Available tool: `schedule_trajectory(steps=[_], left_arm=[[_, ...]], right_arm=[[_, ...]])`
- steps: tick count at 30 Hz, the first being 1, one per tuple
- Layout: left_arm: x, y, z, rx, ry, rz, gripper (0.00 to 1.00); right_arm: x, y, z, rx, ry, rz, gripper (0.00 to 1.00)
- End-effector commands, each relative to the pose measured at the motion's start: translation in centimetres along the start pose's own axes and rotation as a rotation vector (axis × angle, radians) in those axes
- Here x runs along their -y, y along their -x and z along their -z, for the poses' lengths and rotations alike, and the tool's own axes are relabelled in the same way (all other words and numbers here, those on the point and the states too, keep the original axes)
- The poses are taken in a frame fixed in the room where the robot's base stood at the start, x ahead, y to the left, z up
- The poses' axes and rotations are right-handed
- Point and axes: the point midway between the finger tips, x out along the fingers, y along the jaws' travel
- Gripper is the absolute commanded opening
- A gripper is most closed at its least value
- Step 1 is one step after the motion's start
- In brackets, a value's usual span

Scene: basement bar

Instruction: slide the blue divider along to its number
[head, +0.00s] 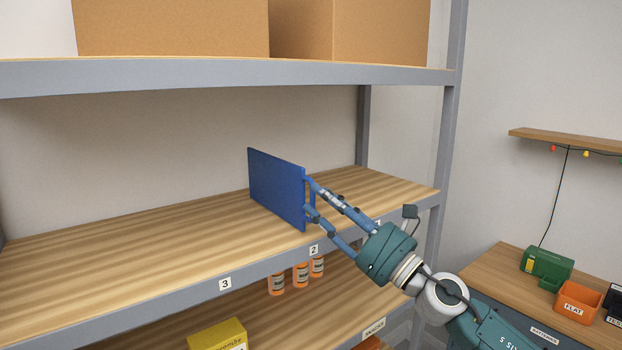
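The blue divider (277,187) stands upright on the wooden middle shelf (120,255), running from front to back. Its front lower corner is just above and behind the number 2 label (313,250) on the shelf's front edge. The number 3 label (225,284) is further left. Another label to the right is mostly hidden behind my gripper. My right gripper (310,197) is at the divider's front edge, coming from the front right. Its two fingertips are apart, with a bit of blue between them; whether they clamp the divider is unclear. My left gripper is out of view.
The middle shelf is clear on both sides of the divider. Cardboard boxes (170,27) stand on the upper shelf. Below are orange bottles (301,275) and a yellow box (218,336). A grey upright (444,140) stands right; beyond it a side table holds an orange bin (577,300).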

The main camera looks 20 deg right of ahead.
Motion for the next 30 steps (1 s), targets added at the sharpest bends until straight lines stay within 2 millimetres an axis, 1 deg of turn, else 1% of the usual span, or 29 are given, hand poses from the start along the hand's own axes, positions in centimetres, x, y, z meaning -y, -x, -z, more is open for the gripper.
schedule_trajectory(steps=[1, 6, 10, 18, 23, 24, 30], left_arm=[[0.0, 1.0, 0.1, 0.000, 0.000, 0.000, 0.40], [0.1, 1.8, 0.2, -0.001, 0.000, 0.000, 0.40], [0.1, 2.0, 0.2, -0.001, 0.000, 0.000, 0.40], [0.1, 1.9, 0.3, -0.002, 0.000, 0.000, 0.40], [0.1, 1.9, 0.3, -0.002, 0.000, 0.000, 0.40], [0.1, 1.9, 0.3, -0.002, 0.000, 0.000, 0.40], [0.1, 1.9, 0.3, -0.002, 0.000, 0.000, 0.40]], right_arm=[[0.0, -1.2, -0.5, 0.002, -0.001, -0.001, 0.34], [0.0, -3.1, -0.2, 0.000, -0.003, 0.000, 0.34], [0.0, -3.7, 0.0, 0.000, -0.002, 0.000, 0.34], [0.0, -3.8, 0.1, -0.001, -0.001, 0.000, 0.34], [0.0, -3.8, 0.1, -0.001, -0.002, 0.000, 0.02], [0.0, -3.8, 0.1, -0.001, -0.002, 0.000, 0.00], [0.0, -3.7, 0.2, -0.002, -0.002, 0.000, 0.00]])
